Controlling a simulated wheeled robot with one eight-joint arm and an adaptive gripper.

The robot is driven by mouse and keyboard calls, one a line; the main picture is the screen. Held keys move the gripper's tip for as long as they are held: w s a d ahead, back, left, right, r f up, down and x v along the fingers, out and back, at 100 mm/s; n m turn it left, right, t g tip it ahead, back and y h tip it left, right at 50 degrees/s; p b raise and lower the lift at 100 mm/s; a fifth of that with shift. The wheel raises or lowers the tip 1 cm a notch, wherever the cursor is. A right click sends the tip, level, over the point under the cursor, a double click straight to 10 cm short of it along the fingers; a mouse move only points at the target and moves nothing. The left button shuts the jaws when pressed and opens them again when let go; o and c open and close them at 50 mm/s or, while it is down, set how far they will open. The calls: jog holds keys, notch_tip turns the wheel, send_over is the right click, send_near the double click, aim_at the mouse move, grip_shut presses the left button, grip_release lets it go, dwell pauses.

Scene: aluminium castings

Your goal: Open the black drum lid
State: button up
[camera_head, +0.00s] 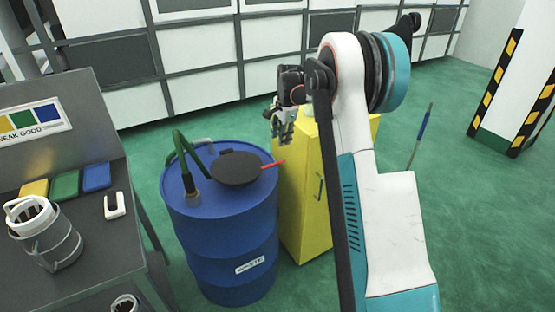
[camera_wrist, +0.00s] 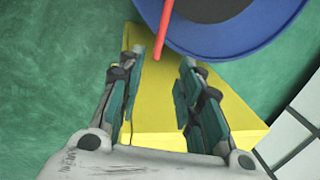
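The blue drum (camera_head: 228,240) stands on the green floor, left of the yellow cabinet. Its round black lid (camera_head: 236,168) lies flat on the drum top, and a red handle (camera_head: 273,163) sticks out from it to the right. In the wrist view the lid (camera_wrist: 212,8) is cut off by the top edge, and the red handle (camera_wrist: 162,28) points down between the fingertips' sides. My gripper (camera_head: 283,135) is above and to the right of the drum. In the wrist view my gripper (camera_wrist: 160,75) is open and empty, apart from the handle.
The yellow cabinet (camera_head: 300,200) stands right beside the drum, below my gripper. A green hose (camera_head: 182,150) rises from the drum top, left of the lid.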

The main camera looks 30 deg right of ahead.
aim_at(278, 163)
jog(key=w+f+b, duration=0.1)
jog(key=f, duration=0.3)
jog(key=f+b, duration=0.1)
jog(key=f, duration=0.3)
jog(key=w+f+b, duration=0.1)
jog(key=f, duration=0.4)
jog(key=shift+w, duration=0.3)
grip_shut()
